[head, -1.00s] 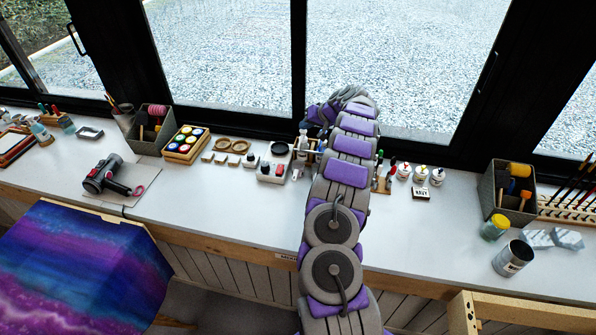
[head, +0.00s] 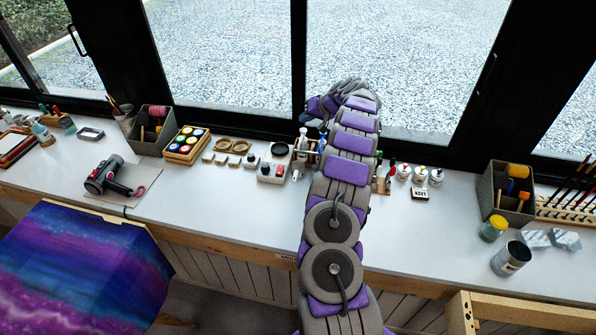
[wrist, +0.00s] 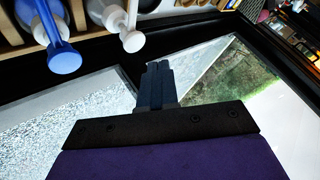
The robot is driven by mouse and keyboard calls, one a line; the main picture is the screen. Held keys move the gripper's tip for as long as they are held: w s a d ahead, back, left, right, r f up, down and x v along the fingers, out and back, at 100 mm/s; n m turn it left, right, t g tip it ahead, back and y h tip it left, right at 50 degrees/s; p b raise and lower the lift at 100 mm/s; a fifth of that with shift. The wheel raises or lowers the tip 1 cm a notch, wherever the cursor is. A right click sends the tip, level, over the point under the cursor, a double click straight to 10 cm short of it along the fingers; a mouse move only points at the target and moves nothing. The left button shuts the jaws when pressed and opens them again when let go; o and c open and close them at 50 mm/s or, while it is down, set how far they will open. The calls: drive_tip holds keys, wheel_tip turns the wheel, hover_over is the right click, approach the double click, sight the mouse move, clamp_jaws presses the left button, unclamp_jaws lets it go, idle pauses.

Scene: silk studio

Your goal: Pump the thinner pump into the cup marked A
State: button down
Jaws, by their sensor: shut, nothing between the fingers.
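In the wrist view a blue pump head (wrist: 64,58) and a white pump head (wrist: 131,40) stand side by side at the upper left. I cannot read which is the thinner pump. My gripper (wrist: 156,72) is shut and empty, apart from both pumps and just beside the white one in the picture. In the head view a white pump bottle (head: 303,140) shows left of my arm, in a wooden rack that the arm partly hides. My fingertips are hidden there. I cannot make out a cup marked A.
White jars (head: 420,174) stand right of my arm behind a small label block (head: 420,194). A grey tool bin (head: 507,190) and a metal can (head: 511,258) are at the right. The window is close behind the bench.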

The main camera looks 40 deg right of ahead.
wheel_tip(320, 180, up, 5)
drive_tip(key=shift+f+p, duration=0.1)
drive_tip(key=shift+p, duration=0.8)
